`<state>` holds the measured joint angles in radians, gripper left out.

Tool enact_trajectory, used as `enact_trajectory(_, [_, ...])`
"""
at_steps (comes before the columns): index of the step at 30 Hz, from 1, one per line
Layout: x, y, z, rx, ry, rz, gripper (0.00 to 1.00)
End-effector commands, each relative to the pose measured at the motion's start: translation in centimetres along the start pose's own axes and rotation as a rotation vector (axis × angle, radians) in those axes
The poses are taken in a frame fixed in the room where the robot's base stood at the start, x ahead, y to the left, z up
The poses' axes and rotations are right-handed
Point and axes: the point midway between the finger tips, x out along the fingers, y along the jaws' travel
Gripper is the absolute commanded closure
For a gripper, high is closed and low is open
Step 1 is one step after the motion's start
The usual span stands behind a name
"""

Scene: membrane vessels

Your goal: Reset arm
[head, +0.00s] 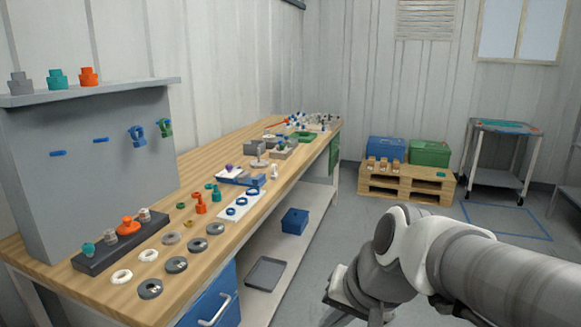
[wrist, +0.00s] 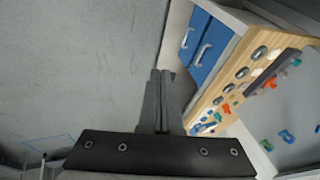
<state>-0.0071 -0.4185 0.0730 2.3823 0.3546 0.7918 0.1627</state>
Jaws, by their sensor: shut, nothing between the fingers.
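My arm (head: 440,255) reaches in from the lower right of the head view, clear of the workbench. Its far end runs off the bottom edge, so the fingertips do not show there. In the wrist view my gripper (wrist: 159,75) is shut and empty, its two fingers together over bare grey floor. The workbench (wrist: 232,72) with blue drawers lies to the right of the fingers, apart from them.
The workbench (head: 150,282) carries rings, coloured fittings and a dark rack (head: 95,257). A grey panel (head: 80,170) stands at its left. A wooden pallet (head: 405,183) with bins and a cart (head: 500,150) stand at the back. Floor between is open.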

Motion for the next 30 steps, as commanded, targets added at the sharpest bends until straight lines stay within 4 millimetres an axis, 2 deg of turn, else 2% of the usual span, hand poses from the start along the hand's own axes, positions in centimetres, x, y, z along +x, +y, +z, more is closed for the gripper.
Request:
enact_trajectory(1, [-1.3,1.2,0.5,-0.058,0.031,0.029,1.00])
enact_trajectory(3, [-2.6,2.8,1.2,-0.132,0.059,0.074,1.00])
enact_trajectory(11, [-6.3,8.1,3.3,-0.343,0.141,0.232,1.00])
enact_trajectory(13, [-8.4,7.3,2.5,-0.350,0.136,0.238,1.00])
enact_trajectory(24, [-15.8,4.4,0.1,-0.346,0.134,0.235,1.00])
enact_trajectory(30, [-18.0,3.5,-0.6,-0.345,0.134,0.234,1.00])
